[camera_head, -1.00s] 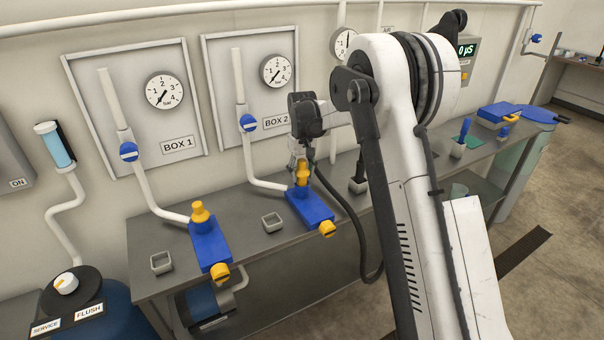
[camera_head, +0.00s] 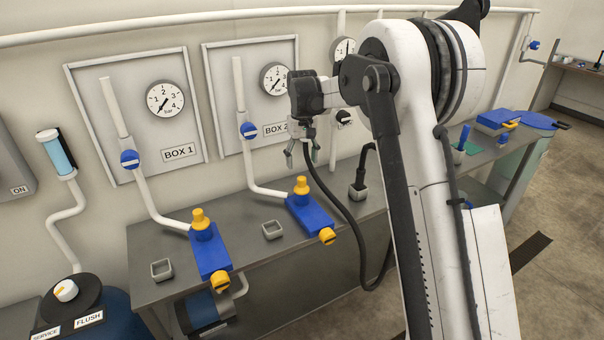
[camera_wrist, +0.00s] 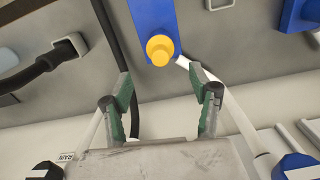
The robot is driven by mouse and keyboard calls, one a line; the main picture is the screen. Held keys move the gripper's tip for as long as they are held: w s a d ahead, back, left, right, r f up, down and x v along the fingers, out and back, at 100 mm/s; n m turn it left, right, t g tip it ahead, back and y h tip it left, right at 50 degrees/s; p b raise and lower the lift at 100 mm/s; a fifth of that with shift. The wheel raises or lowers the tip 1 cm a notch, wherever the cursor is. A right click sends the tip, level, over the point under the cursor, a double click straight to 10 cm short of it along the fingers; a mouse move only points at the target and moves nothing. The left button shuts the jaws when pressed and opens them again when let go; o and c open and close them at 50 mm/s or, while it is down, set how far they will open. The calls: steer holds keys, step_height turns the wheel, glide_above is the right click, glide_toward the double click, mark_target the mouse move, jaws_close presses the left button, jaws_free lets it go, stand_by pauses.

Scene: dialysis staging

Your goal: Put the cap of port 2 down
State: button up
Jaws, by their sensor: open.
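The blue port block (camera_head: 312,215) below BOX 2 lies on the grey bench. A yellow cap (camera_head: 300,187) stands upright on its top. A second yellow piece (camera_head: 327,236) is on the block's front end. My gripper (camera_head: 302,154) is open and empty, above the cap and apart from it. In the wrist view the cap (camera_wrist: 160,49) is seen from above on the blue block (camera_wrist: 152,16), just beyond the gap between my green-tipped fingers (camera_wrist: 160,76). How firmly the cap is seated cannot be told.
A small square grey dish (camera_head: 272,230) sits left of the block, and another (camera_head: 162,270) near the bench's left end. The BOX 1 block (camera_head: 210,252) has its own yellow cap (camera_head: 200,219). A black plug (camera_head: 358,187) stands in a holder to the right.

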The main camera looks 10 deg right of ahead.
steer(key=s+r+t, duration=0.1)
steer(key=s+r, duration=0.8)
steer(key=r, duration=0.3)
steer(key=s+r+t, duration=0.2)
steer(key=s+r, duration=0.2)
steer(key=s, duration=0.8)
steer(key=s+f+m+t, duration=0.1)
steer(key=s+f+t, duration=0.1)
steer(key=s, duration=0.9)
steer(key=s+f+m+t, duration=0.1)
steer(key=s+f, duration=0.4)
steer(key=s, duration=0.6)
steer(key=shift+s+f+t, duration=0.25)
steer(key=shift+s+t, duration=0.15)
steer(key=shift+t, duration=0.2)
step_height(320, 180, down, 4)
steer(key=b, duration=0.4)
steer(key=shift+f+b, duration=0.2)
steer(key=shift+b, duration=0.1)
